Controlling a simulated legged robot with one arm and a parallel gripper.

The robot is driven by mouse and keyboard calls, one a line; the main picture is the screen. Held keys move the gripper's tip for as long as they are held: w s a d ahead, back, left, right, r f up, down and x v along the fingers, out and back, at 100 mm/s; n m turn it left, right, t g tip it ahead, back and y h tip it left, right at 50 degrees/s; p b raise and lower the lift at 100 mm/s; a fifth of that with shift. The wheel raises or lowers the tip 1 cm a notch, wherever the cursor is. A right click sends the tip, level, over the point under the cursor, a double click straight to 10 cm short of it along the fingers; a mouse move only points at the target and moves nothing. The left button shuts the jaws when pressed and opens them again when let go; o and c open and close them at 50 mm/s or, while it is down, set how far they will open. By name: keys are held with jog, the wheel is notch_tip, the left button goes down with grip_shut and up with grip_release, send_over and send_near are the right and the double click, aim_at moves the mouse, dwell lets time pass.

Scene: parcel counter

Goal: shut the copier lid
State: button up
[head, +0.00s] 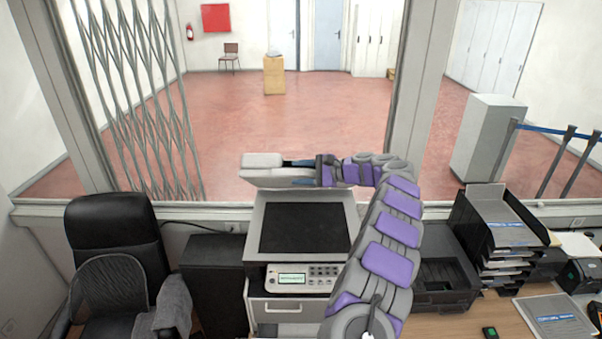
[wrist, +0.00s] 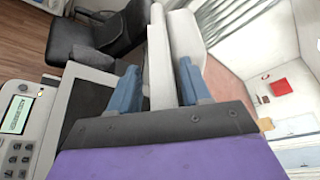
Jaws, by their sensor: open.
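The copier (head: 292,282) stands on the counter with its dark glass (head: 304,228) uncovered. Its pale grey lid (head: 262,161) stands raised at the back of the glass, seen nearly edge-on in the head view. My gripper (head: 287,173) reaches in from the right at the lid's upper edge. In the wrist view the white lid (wrist: 159,45) runs between the two blue fingers of my gripper (wrist: 158,72), one on each side of it. The jaws are open. I cannot tell whether either finger touches the lid. My arm hides part of the copier's right side.
A black office chair (head: 115,232) stands left of the copier. Right of it are a dark machine (head: 446,268) and stacked paper trays (head: 502,222). A window ledge (head: 215,214) runs behind. The air above the glass is clear.

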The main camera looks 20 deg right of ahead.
grip_shut()
dwell(0.3)
jog(key=shift+f, duration=0.1)
